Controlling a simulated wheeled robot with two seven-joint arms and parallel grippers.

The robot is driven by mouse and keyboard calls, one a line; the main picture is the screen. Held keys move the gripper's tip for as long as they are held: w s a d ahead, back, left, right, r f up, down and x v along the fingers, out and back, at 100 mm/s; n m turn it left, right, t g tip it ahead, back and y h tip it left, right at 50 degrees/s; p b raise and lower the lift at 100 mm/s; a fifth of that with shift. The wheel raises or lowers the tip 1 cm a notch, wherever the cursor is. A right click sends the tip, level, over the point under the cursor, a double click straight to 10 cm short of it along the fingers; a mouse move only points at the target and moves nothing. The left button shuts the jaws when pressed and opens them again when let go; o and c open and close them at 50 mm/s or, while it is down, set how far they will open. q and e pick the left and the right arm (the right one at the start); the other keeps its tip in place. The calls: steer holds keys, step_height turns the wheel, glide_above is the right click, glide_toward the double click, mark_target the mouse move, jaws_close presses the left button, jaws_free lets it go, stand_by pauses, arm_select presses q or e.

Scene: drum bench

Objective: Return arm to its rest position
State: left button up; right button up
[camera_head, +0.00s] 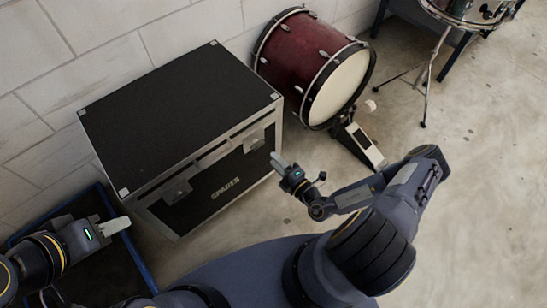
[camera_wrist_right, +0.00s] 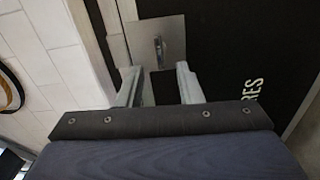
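My right gripper (camera_head: 277,160) is just in front of the right end of the black case (camera_head: 180,105), near its right latch (camera_head: 254,140). In the right wrist view its two fingers (camera_wrist_right: 159,85) stand apart with nothing between them. The metal latch plate (camera_wrist_right: 156,42) shows beyond the fingertips, and I cannot tell whether they touch it. My left gripper (camera_head: 117,226) is at the lower left, in front of the case's left end. Its fingers overlap from this side, so their opening is unclear.
The case has a closed lid and "SPARES" lettering on its front. A blue-edged bin (camera_head: 138,262) lies under my left arm. A red bass drum (camera_head: 310,65) with a pedal (camera_head: 358,143) stands right of the case. The floor (camera_head: 480,200) at right is clear.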

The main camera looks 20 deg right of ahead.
stand_by(0.4)
steer(key=s+a+r+n+g+y, duration=0.25)
steer(key=r+n+g+y, duration=0.3)
steer(key=r+n, duration=0.7)
steer(key=s+a+r+n+g+y, duration=0.3)
steer(key=r+n+g, duration=0.5)
steer(key=n, duration=0.7)
steer(key=s+d+r+n+t+h, duration=0.1)
steer(key=s+d+r+n+h, duration=0.45)
steer(key=n, duration=0.55)
steer(key=s+d+r+n+t+h, duration=0.25)
steer(key=s+r+n+h, duration=0.25)
steer(key=s+r+n, duration=0.35)
step_height(320, 180, up, 20)
steer(key=n+g+p, duration=0.1)
steer(key=p, duration=1.9)
steer(key=shift+s+f+n+p, duration=0.25)
steer(key=shift+s+n+p, duration=0.05)
steer(key=shift+n+p, duration=0.1)
